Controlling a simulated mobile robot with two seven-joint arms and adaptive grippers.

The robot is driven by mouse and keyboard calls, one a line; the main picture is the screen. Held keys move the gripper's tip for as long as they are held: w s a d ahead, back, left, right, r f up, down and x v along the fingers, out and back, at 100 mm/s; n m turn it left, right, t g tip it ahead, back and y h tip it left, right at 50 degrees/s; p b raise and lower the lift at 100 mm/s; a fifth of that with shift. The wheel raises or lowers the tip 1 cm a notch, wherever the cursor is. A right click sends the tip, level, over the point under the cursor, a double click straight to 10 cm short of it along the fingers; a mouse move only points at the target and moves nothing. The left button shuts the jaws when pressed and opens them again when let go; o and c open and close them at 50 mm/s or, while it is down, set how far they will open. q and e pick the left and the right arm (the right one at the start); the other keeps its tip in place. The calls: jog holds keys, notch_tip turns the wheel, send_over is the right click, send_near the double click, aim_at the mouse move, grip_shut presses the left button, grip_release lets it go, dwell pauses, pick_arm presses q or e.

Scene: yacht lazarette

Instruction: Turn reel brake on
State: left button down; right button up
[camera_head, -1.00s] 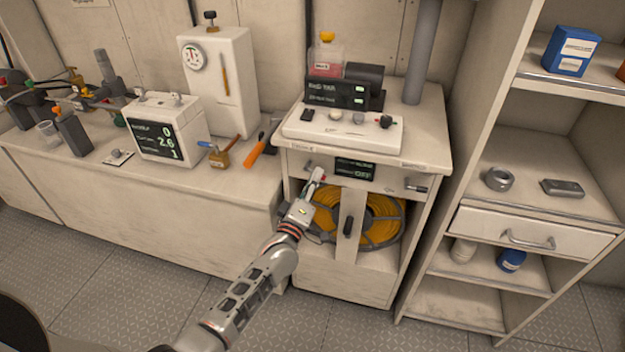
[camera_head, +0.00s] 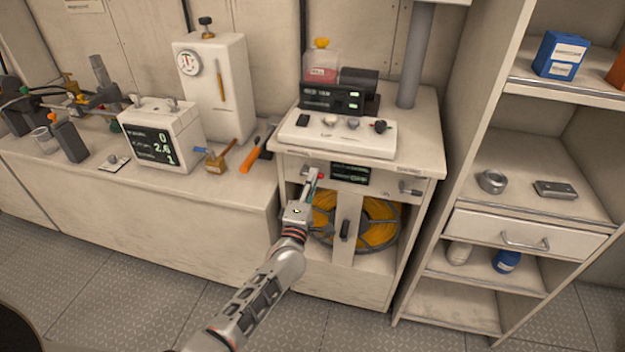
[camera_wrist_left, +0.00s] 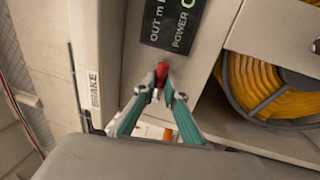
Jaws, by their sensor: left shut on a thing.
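The reel cabinet (camera_head: 350,285) stands in the middle of the head view, with a yellow hose reel (camera_head: 378,225) behind its front post. A small red-tipped brake lever (camera_wrist_left: 162,73) is on the cabinet front, beside a label reading BRAKE (camera_wrist_left: 93,88). My left gripper (camera_head: 312,182) is at the upper left of the cabinet front. In the left wrist view its fingers (camera_wrist_left: 160,85) are closed around the red tip. The fingers hide much of the lever, so its exact angle is unclear. My right gripper is not in view.
A dark display (camera_head: 350,173) is just right of the gripper, and a metal handle (camera_head: 411,188) is farther right. A white control panel (camera_head: 338,135) lies on top. An open shelf unit (camera_head: 560,210) stands at the right. An orange-handled tool (camera_head: 252,158) lies on the left counter.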

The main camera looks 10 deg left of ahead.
pick_arm(q)
jog(key=c, duration=2.1)
grip_release()
jog(key=s, duration=0.4)
jog(key=s+f, duration=0.1)
jog(key=s, duration=0.3)
jog(key=s+f, duration=0.1)
jog(key=s, duration=0.2)
jog(key=shift+s+a+f, duration=0.15)
jog(key=shift+s+a, duration=0.05)
jog(key=shift+s, duration=0.2)
jog(key=s+a+f+m+g, duration=0.1)
jog(key=s+f+m+g, duration=0.2)
jog(key=s+f+m, duration=0.2)
jog(key=s+a+f+m+g+h, duration=0.1)
jog(key=s+f+m+g, duration=0.2)
jog(key=s+f+m, duration=0.3)
jog(key=s+a+f+m+g+h, duration=0.1)
jog(key=s+f+m+g, duration=0.2)
jog(key=s+m, duration=0.8)
jog(key=shift+s+a+f, duration=0.2)
jog(key=shift+s+f, duration=0.45)
jog(key=shift+s, duration=0.05)
jog(key=shift+s+a+f, duration=0.2)
jog(key=shift+s+f, duration=0.45)
jog(key=shift+s, duration=0.05)
